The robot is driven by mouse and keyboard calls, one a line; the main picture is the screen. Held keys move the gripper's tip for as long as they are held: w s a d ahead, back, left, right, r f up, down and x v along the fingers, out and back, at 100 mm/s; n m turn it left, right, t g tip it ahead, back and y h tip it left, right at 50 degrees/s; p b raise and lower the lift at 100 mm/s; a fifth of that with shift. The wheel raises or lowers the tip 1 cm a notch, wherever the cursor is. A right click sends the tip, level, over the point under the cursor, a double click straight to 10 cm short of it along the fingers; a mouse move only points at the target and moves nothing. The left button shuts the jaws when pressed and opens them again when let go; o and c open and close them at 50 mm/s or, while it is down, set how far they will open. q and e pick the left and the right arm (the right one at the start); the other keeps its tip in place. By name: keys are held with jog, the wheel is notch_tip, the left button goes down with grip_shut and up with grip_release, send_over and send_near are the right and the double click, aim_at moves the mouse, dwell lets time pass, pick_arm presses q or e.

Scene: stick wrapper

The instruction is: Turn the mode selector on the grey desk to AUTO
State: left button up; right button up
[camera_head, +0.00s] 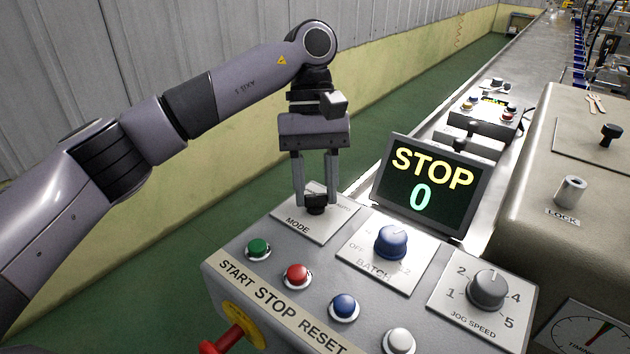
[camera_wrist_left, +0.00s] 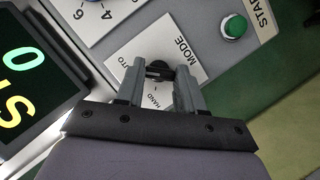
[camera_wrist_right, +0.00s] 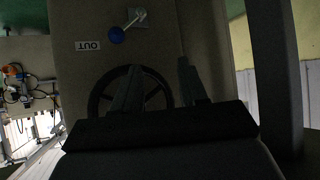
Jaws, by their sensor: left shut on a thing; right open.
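The mode selector (camera_head: 316,205) is a small black knob on a white plate lettered MODE (camera_head: 298,226) at the back left of the grey desk (camera_head: 262,312). AUTO shows at the plate's right side, and HAND is readable in the left wrist view. My left gripper (camera_head: 317,203) points down from above and is shut on the knob. In the left wrist view the knob (camera_wrist_left: 158,70) sits between the fingertips, which partly hide its pointer, so its exact setting is unclear. My right gripper (camera_wrist_right: 160,85) is open and empty, apart from the desk, facing a beige machine side.
Green, red, blue and white buttons line the desk front. The blue BATCH knob (camera_head: 391,240) and JOG SPEED knob (camera_head: 487,288) are to the right. A display (camera_head: 430,185) reading STOP 0 stands behind. A red-handled part (camera_head: 228,338) juts out at front left.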

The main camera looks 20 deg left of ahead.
pick_arm(q)
jog(key=shift+r, duration=0.1)
jog(key=o, duration=1)
jog(key=shift+o, duration=0.2)
jog(key=p+v, duration=0.1)
jog(key=v, duration=0.6)
jog(key=shift+p, duration=0.35)
